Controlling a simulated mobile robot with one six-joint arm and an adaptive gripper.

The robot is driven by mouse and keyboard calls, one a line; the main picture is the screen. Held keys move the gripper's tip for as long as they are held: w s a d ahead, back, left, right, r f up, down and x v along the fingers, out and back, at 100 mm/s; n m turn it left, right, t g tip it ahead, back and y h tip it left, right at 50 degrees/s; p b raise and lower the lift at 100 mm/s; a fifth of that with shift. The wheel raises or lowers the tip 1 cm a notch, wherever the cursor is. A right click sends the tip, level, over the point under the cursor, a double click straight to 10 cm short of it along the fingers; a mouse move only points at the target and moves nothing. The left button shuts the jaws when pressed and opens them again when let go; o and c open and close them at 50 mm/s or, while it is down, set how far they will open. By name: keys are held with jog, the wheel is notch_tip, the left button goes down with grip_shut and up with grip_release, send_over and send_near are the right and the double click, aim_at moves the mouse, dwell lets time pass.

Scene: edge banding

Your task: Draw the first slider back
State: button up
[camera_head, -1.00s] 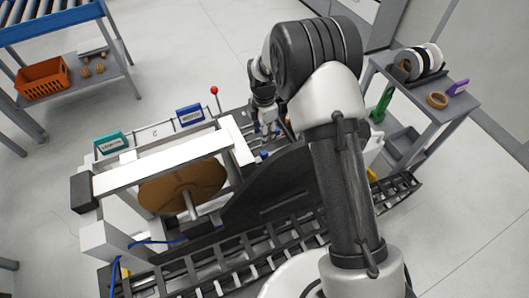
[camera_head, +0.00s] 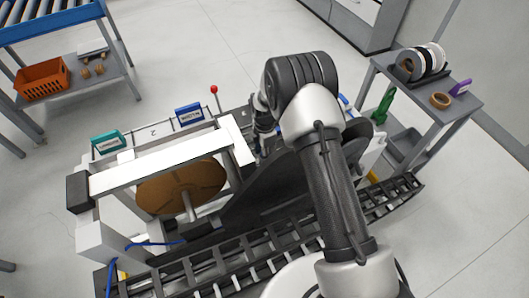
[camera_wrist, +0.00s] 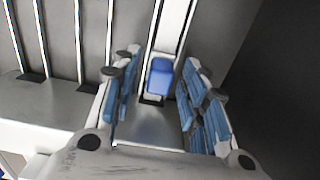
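A blue slider knob (camera_wrist: 160,78) stands on a pale rail in the middle of the wrist view. My gripper (camera_wrist: 160,66) is open, with one blue-padded finger on each side of the knob. Small gaps show between the knob and the pads, so I see no clear contact. In the head view my gripper (camera_head: 262,140) is down at the machine, right of the white frame, and largely hidden by my arm. The knob cannot be made out clearly there.
Several parallel rails (camera_wrist: 78,45) lie left of the knob, and a dark wall (camera_wrist: 265,90) rises to the right. The machine has a white frame (camera_head: 165,160), a brown disc (camera_head: 180,187) and a red-tipped lever (camera_head: 214,90). A side table (camera_head: 455,105) stands to the right.

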jog(key=shift+c, duration=0.6)
grip_shut()
